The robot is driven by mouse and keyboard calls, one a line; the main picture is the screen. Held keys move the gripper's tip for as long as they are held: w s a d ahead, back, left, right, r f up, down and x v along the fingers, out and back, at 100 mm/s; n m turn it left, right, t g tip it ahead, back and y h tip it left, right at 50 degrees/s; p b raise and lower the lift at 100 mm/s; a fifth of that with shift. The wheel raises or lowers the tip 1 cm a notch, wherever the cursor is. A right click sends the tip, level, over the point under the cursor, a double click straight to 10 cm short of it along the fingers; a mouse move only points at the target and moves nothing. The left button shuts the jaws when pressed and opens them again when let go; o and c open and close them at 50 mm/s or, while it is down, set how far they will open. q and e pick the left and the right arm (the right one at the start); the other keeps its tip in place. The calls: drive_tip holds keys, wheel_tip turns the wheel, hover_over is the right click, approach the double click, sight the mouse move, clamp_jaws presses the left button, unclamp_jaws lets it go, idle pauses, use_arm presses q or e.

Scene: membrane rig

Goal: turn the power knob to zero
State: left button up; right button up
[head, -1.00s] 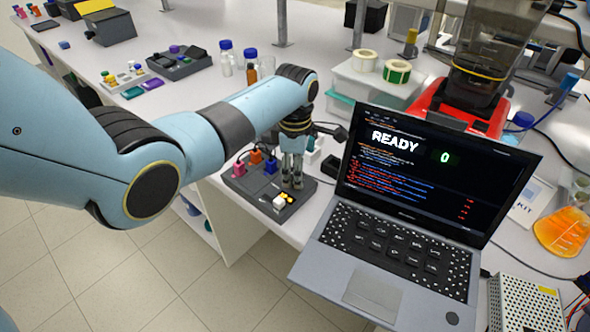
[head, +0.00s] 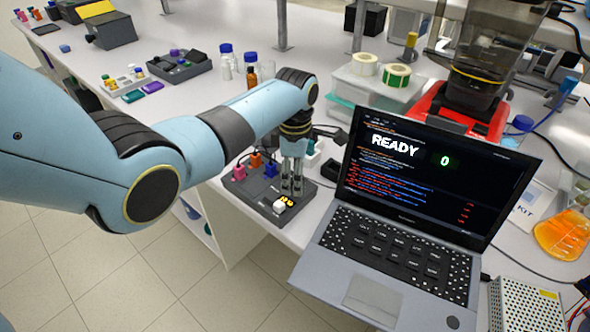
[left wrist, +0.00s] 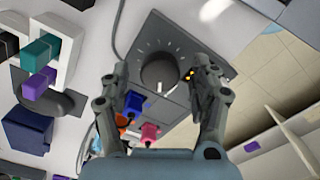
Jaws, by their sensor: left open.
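The dark round power knob (left wrist: 160,71) sits on a grey control box (left wrist: 150,32) with tick marks around it, seen in the left wrist view. My left gripper (left wrist: 162,80) is open, with one finger on each side of the knob. I cannot tell whether the fingers touch it. In the head view my left gripper (head: 291,188) points down over the control box (head: 250,190) and hides the knob. A small display (head: 289,199) on the box glows orange; its digits are too small to read surely. My right gripper is not in view.
Pink, orange and blue plugs (head: 270,169) stand in the box beside the gripper. An open laptop (head: 400,215) showing READY and 0 stands close on the right. The table's front edge lies just before the box. Stacked boxes (head: 377,88) stand behind.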

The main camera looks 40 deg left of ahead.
use_arm(q)
wheel_tip(320, 180, up, 12)
idle(0.4)
drive_tip(key=shift+c, duration=0.2)
